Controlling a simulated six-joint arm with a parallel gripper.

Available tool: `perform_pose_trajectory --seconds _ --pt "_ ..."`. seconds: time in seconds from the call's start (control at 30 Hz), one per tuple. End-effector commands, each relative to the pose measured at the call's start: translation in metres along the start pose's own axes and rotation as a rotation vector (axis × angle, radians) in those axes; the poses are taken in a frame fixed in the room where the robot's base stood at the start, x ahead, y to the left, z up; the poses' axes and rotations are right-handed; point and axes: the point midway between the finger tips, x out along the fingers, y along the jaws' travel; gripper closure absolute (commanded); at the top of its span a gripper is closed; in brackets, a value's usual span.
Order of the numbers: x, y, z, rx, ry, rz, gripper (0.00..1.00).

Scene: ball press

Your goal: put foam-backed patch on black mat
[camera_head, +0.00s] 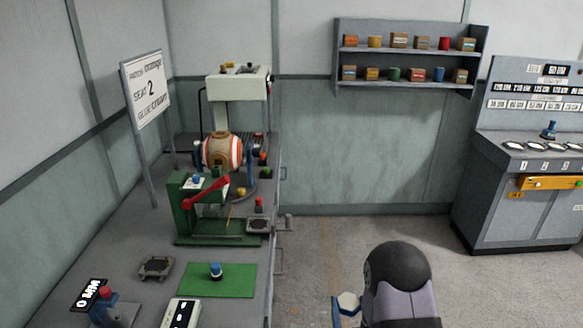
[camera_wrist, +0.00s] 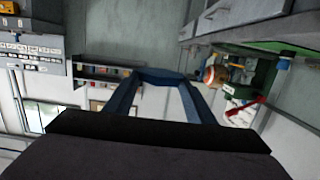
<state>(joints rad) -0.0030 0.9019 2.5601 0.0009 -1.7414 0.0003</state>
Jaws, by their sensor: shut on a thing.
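My gripper (camera_head: 342,308) is at the lower middle of the head view, in front of the open floor and to the right of the bench. It is shut on a small pale, many-sided patch (camera_head: 349,301). In the wrist view the two blue fingers of my gripper (camera_wrist: 160,76) reach forward; the patch cannot be made out clearly there. Two small dark square pads lie on the bench: one at the left (camera_head: 157,266) and one beside the green press (camera_head: 259,225). I cannot tell which is the black mat. The patch is apart from both.
A green mat (camera_head: 235,284) with a blue-knobbed piece (camera_head: 216,270) lies on the bench. The green press (camera_head: 200,210) with a red lever stands behind it, with a striped ball (camera_head: 222,152) beyond. A console (camera_head: 525,165) stands right. The floor between is clear.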

Motion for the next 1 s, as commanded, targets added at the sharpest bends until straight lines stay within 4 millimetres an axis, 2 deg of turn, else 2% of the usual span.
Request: perform_pose_trajectory --seconds 0.27,0.47,0.63,0.87,1.0 --pt "0.001 -0.001 0.002 0.0 0.0 -0.002 0.72" --pt "0.004 -0.023 0.017 -0.008 0.004 -0.052 0.72" --pt "0.013 -0.067 0.029 -0.021 0.013 -0.146 0.72" --pt "0.028 -0.125 0.003 -0.037 0.015 -0.262 0.72" --pt "0.042 -0.171 -0.021 -0.05 0.019 -0.351 0.72"
